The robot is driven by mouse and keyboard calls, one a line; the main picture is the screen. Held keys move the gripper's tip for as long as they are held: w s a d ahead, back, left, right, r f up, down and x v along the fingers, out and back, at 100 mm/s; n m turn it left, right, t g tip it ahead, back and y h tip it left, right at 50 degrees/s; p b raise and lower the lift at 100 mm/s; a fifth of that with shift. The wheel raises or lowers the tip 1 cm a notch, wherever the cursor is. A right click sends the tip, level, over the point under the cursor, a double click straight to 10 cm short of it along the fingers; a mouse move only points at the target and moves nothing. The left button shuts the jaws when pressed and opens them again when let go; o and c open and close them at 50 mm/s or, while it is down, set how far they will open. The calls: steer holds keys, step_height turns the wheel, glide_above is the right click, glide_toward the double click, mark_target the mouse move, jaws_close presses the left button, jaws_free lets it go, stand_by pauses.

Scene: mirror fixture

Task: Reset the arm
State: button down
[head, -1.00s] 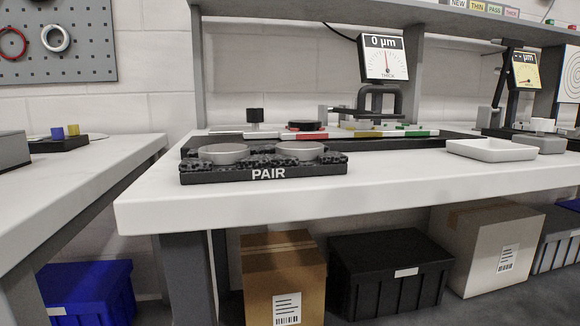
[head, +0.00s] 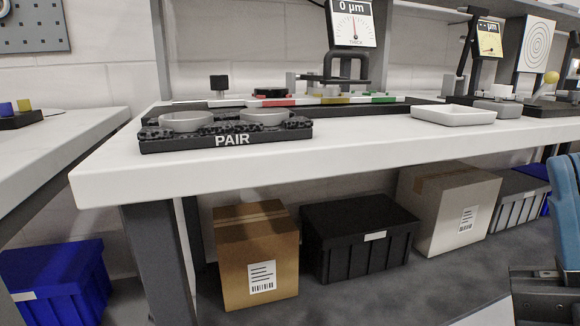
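A blue curved part with a dark part below it, seemingly my own arm, shows at the lower right edge. My gripper's fingers are not in view, so its opening and anything it may hold are hidden. On the white bench (head: 330,160), a black block marked PAIR (head: 180,142) stands at the front left with two round grey dishes, a left dish (head: 187,122) and a right dish (head: 265,117). A gauge (head: 351,22) reading 0 µm stands behind, on a grey frame. A white tray (head: 453,117) lies to the right.
Under the bench stand a brown box (head: 256,235), a black bin (head: 345,250) and a pale box (head: 425,205). A blue bin (head: 60,280) is at the lower left. The bench front is clear between the PAIR block and the tray.

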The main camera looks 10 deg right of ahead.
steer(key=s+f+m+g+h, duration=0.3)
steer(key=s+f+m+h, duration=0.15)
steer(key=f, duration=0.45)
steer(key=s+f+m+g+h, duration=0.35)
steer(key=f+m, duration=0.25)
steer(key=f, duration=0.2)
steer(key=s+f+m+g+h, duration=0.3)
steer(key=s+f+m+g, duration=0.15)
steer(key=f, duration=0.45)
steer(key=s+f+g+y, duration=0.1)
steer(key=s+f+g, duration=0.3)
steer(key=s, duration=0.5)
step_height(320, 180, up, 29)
steer(key=p, duration=3)
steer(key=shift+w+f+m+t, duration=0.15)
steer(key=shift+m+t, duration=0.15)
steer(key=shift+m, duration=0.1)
